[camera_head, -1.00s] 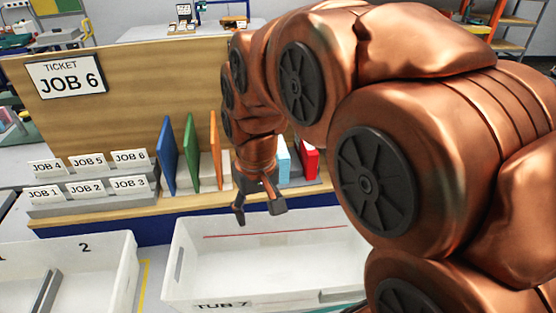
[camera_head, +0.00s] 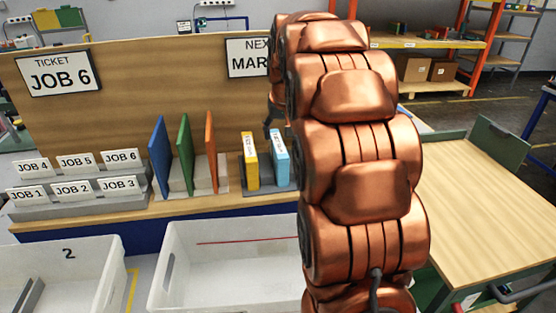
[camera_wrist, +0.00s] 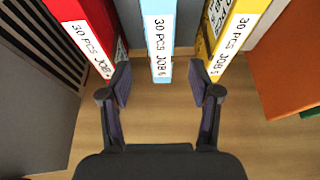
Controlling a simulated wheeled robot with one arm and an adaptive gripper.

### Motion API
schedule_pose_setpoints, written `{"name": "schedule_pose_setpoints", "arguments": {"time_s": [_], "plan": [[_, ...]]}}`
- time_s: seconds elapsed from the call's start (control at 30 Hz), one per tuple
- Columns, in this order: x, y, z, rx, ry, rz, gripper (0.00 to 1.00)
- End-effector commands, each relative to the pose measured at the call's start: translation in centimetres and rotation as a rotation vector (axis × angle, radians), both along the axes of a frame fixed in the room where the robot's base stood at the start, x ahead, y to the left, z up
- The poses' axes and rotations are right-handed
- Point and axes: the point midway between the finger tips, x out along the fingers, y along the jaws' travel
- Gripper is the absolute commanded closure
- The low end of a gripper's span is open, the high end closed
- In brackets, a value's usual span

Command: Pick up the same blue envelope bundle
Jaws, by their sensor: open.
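The light blue envelope bundle (camera_head: 279,158) stands upright in a small rack on the bench, beside a yellow bundle (camera_head: 250,160). In the wrist view the blue bundle (camera_wrist: 158,35) is in the middle, with a white label reading "30 PCS JOB" and a digit too small to read surely. My gripper (camera_wrist: 159,78) is open and empty. Its two fingers lie on either side of the blue bundle's line, apart from it in the picture. In the head view the arm hides most of the gripper.
A red bundle (camera_wrist: 90,40) and the yellow bundle flank the blue one closely. Blue, green and orange dividers (camera_head: 210,150) stand left of the rack. White tubs (camera_head: 180,265) are in front. A ticket reads JOB 6 (camera_head: 60,78).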

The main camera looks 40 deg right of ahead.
Motion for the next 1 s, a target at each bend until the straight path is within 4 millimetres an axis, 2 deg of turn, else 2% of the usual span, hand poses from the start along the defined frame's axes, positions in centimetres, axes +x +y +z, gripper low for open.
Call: {"name": "schedule_pose_setpoints", "arguments": {"time_s": [0.43, 0.73, 1.0], "plan": [[1.1, -0.5, -3.1, 0.003, 0.005, -0.001, 0.38], [2.4, -1.0, -6.5, 0.003, 0.003, -0.001, 0.38], [2.5, -1.1, -6.8, 0.001, 0.001, -0.001, 0.40]]}}
